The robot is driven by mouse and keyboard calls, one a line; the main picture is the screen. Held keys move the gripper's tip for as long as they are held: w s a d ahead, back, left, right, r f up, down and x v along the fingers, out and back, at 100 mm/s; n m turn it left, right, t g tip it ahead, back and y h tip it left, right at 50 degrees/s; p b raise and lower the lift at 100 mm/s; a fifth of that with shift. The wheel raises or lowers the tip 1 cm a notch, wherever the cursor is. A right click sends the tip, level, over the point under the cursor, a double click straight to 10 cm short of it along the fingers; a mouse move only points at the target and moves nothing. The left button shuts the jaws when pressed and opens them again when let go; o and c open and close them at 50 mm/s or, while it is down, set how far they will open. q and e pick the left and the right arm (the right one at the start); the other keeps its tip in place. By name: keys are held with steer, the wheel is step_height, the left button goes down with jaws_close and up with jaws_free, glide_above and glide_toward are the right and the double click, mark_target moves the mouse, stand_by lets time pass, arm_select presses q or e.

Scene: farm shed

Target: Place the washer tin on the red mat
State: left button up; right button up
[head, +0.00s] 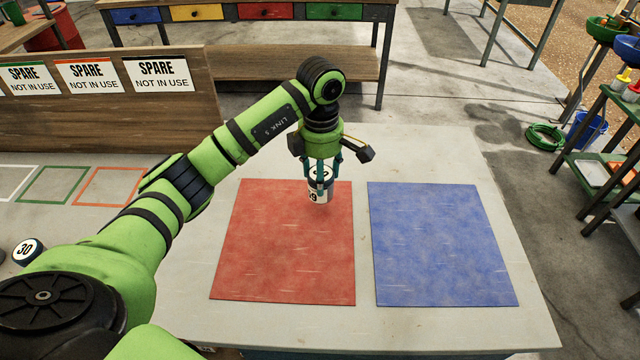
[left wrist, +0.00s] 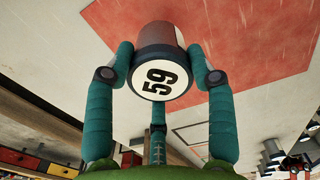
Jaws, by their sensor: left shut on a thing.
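The red mat also shows in the left wrist view (left wrist: 250,50). My right gripper is not in view.
A blue mat (head: 440,245) lies to the right of the red mat on the pale table (head: 450,155). Another tin marked 30 (head: 27,251) is at the far left beside my arm. A wooden board (head: 100,120) with SPARE signs stands behind on the left.

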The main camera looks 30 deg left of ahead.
arm_select(q)
steer(key=shift+a+f, duration=0.15)
step_height(320, 180, down, 3)
steer(key=shift+f+p, duration=0.15)
steer(key=shift+p, duration=0.6)
steer(key=shift+w+f, duration=0.1)
steer(key=shift+f, duration=0.15)
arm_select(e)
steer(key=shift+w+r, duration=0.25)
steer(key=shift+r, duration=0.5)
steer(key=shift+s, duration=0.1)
arm_select(q)
steer(key=shift+f, duration=0.2)
steer(key=o, duration=1.2)
steer(key=shift+o, duration=0.2)
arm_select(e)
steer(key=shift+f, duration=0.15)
